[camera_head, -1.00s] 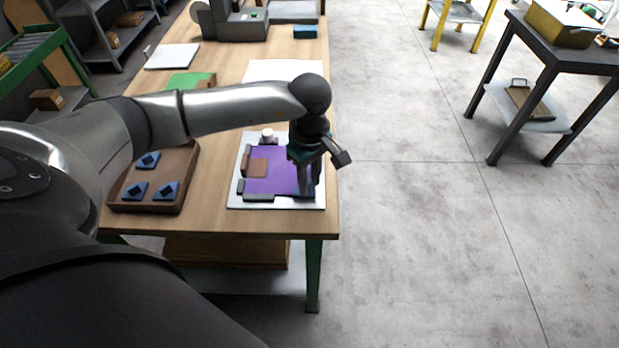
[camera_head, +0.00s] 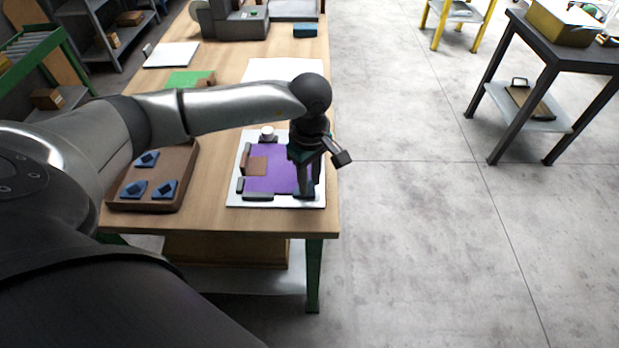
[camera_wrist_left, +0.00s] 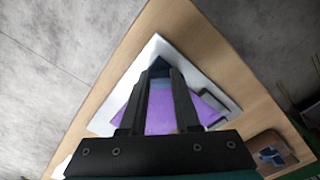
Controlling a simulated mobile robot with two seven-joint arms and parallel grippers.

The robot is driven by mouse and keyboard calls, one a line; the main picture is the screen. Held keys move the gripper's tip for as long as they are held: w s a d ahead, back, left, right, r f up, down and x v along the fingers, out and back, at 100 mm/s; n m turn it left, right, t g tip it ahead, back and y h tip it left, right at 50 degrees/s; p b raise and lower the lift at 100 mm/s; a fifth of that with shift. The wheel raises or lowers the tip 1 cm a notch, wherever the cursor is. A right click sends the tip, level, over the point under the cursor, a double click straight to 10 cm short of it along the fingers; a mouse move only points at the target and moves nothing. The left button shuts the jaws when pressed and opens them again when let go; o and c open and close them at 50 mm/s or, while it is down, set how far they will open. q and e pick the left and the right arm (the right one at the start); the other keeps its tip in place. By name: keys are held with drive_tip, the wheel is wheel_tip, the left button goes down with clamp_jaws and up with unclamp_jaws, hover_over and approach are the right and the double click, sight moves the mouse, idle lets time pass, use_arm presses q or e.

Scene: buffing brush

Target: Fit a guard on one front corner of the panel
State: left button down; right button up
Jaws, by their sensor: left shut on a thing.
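The purple panel (camera_head: 268,177) lies on a white board (camera_head: 233,197) on the wooden table, with a brown square patch on it. My left gripper (camera_head: 306,190) points down at the panel's near right corner. It is shut on a dark blue guard (camera_head: 304,196), mostly hidden by the fingers in the head view. In the left wrist view the guard (camera_wrist_left: 160,66) shows between the fingertips, at the panel's (camera_wrist_left: 160,112) corner. I cannot tell whether it is fully seated. Several blue guards (camera_head: 164,190) lie in a brown tray (camera_head: 185,165) at the left. My right gripper is not in view.
The table's right edge is close to my left gripper.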

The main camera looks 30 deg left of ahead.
use_arm(q)
drive_tip(key=shift+a, duration=0.25)
idle(0.5)
drive_tip(key=shift+c, duration=0.3)
unclamp_jaws()
idle(0.5)
drive_tip(key=shift+r, duration=0.1)
drive_tip(key=shift+r+p, duration=2.25)
drive_tip(key=shift+r, duration=1.2)
